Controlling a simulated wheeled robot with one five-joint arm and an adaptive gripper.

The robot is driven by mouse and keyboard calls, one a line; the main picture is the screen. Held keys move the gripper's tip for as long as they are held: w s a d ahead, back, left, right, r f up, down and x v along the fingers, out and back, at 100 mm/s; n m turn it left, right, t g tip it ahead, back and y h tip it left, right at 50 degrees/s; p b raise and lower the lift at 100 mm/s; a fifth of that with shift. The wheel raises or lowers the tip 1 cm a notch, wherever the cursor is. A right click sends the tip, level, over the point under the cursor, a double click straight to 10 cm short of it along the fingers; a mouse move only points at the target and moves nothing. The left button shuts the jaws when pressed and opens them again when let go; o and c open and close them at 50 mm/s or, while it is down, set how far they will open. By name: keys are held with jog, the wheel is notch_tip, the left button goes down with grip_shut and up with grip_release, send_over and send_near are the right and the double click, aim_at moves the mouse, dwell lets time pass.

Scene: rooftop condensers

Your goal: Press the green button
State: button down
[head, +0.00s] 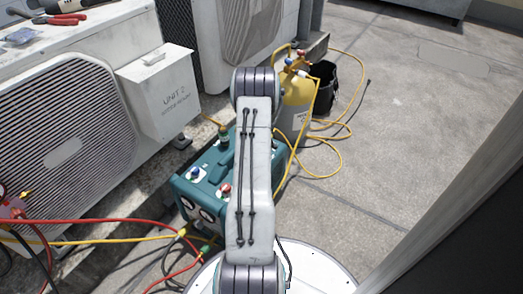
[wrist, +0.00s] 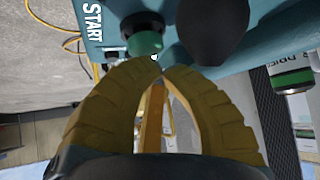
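In the wrist view, the green button (wrist: 145,42) stands out from a dark collar on the teal machine (wrist: 165,10), beside the white word START. My gripper (wrist: 161,70) has its two yellow-brown fingers brought together at the tips, with nothing seen between the tips. The tips are just below the button in the picture; whether they touch it I cannot tell. In the head view, the teal machine (head: 217,165) stands on the floor, partly hidden by my arm. My gripper is hidden there.
A dark rounded part (wrist: 212,28) lies close right of the button. In the head view, a yellow cylinder (head: 297,98) with yellow hoses stands behind the machine. A white condenser (head: 75,125) is at left, with red hoses (head: 95,223) below. Open floor lies at right.

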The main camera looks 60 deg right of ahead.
jog(key=shift+f, duration=0.85)
dwell(1.1)
jog(key=shift+r, duration=0.15)
jog(key=shift+r+p, duration=0.75)
jog(key=shift+r, duration=0.4)
jog(key=shift+r+p, duration=1.4)
jog(key=shift+r, duration=1.1)
jog(key=shift+r, duration=0.1)
